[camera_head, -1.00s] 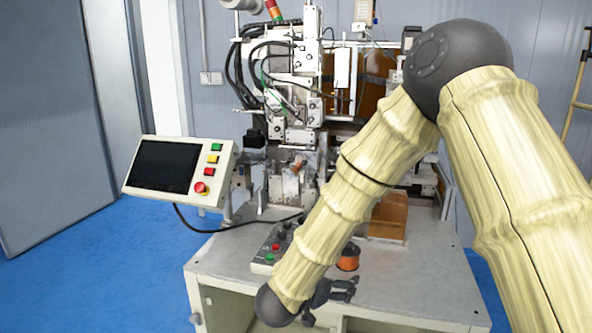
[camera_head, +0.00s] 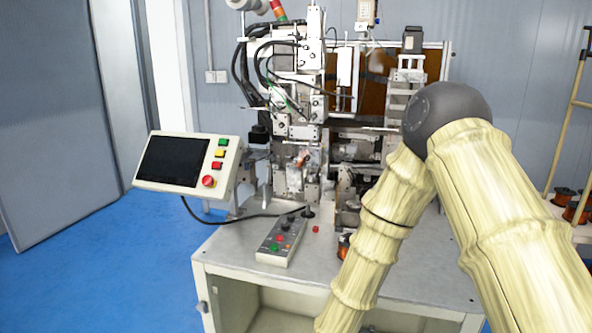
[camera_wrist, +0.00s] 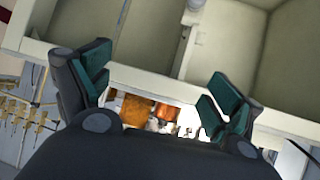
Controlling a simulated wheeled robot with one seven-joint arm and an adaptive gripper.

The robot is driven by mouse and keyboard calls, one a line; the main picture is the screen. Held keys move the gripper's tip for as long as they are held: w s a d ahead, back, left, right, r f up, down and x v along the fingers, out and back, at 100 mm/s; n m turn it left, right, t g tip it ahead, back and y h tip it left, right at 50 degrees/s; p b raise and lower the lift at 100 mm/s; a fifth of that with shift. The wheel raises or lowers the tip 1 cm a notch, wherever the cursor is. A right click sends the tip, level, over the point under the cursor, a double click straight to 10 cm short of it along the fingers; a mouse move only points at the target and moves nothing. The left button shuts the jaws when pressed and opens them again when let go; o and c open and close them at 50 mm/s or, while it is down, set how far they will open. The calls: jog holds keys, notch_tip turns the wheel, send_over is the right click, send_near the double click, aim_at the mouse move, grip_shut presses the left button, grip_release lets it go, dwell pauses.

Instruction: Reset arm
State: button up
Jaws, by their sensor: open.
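My gripper (camera_wrist: 155,82) shows in the wrist view with its two dark, green-padded fingers spread apart and nothing between them. In the head view the gripper is out of sight; my arm runs down past the lower edge. The coil winder (camera_head: 297,110) stands upright on a pale bench (camera_head: 225,250) in the head view. The control box (camera_head: 278,243) with buttons sits on the bench top. An orange spool (camera_head: 343,247) is partly hidden behind my arm.
A tilted screen panel (camera_head: 175,162) with coloured buttons juts out left of the machine. A small red object (camera_head: 315,229) lies on the bench. A rack with spools (camera_head: 573,213) stands at far right. Blue floor (camera_head: 110,260) is clear at left.

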jog(key=s+d+f+n+g+y, duration=0.2)
jog(key=s+d+f+g, duration=0.1)
jog(key=s+f, duration=0.85)
jog(key=s+d+f+n+g+y, duration=0.2)
jog(key=s+d+f+g, duration=0.2)
jog(key=s+f, duration=0.75)
jog(key=s+d+f+g+y, duration=0.1)
jog(key=s+d+g, duration=0.1)
jog(key=s, duration=1.2)
jog(key=shift+s+g, duration=0.35)
jog(key=shift+g, duration=0.25)
jog(key=shift+w, duration=0.1)
